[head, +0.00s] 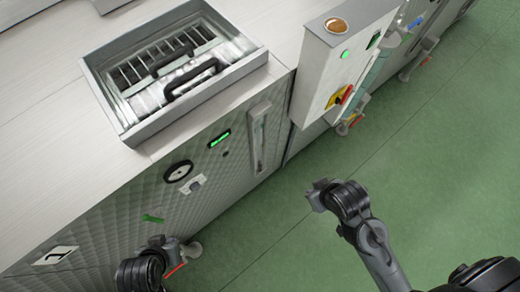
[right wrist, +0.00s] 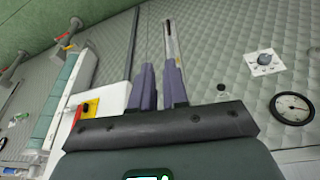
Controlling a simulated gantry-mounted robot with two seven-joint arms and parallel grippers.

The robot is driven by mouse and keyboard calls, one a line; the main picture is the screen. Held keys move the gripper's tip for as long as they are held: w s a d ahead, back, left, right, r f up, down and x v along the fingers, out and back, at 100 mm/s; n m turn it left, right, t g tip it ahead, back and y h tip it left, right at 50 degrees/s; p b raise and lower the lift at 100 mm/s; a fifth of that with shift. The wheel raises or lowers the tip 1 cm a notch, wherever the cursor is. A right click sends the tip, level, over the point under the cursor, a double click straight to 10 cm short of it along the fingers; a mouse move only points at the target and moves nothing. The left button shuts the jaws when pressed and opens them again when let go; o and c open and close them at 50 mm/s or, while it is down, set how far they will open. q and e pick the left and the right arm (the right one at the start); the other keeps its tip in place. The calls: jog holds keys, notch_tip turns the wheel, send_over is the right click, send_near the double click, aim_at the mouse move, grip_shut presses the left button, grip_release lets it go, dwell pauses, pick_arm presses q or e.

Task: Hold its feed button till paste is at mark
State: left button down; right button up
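The steel machine front (head: 225,175) carries a lit green display (head: 220,139) with a small dark round button (head: 225,153) under it. A small button also shows in the right wrist view (right wrist: 221,90). A tall narrow sight glass (head: 258,138) stands right of the display; its paste level and mark are too small to read. My right gripper (head: 316,192) hangs over the floor, apart from the machine. In the right wrist view its fingers (right wrist: 161,88) are close together with a slim gap and hold nothing visible. My left gripper (head: 180,250) is low at the bottom edge; its fingers are unclear.
A round gauge (head: 178,171) and a knob (head: 196,183) sit left of the button. An open grated hopper (head: 268,55) is on top. A control box (head: 322,65) with a green light and red-yellow switch (head: 340,96) juts out at right. Green floor (head: 440,150) is clear.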

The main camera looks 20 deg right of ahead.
grip_shut()
jog(key=shift+d, duration=0.15)
dwell(0.9)
dwell(0.5)
